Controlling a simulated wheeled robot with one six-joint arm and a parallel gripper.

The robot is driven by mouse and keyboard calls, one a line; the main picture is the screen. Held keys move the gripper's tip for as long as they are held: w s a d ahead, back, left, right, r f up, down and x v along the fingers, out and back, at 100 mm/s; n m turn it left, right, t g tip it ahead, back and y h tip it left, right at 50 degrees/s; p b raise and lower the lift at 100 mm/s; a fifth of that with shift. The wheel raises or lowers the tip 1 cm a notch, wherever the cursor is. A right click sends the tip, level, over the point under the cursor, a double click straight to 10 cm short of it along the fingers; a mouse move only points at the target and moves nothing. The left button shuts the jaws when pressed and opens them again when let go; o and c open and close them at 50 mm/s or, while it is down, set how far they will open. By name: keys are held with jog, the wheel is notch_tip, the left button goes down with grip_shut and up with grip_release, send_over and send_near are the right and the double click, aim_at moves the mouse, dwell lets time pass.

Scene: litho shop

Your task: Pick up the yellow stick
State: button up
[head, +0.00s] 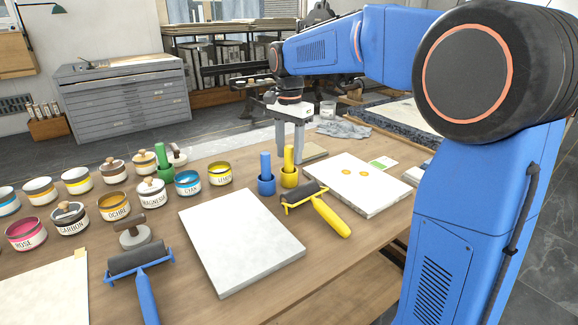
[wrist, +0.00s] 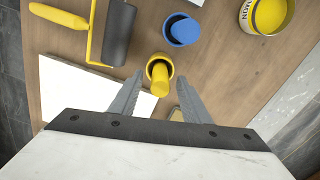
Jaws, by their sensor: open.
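The yellow stick (head: 289,160) stands upright in a small yellow cup (head: 289,180) on the wooden table. In the wrist view the yellow stick (wrist: 160,78) points up toward the camera, inside the rim of its yellow cup (wrist: 153,61). My gripper (head: 290,158) is open, with its fingers pointing down at the stick. In the wrist view my gripper (wrist: 158,82) has one finger on each side of the stick, with gaps between. Whether the fingertips reach down to the stick's height is hard to tell.
A blue stick in a blue cup (head: 266,184) stands close to the left. Paint jars (head: 219,174) stand further left. A large pale slab (head: 240,240) lies nearer.

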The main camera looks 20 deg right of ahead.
jog(key=shift+f, duration=0.4)
grip_shut()
jog(key=shift+r, duration=0.1)
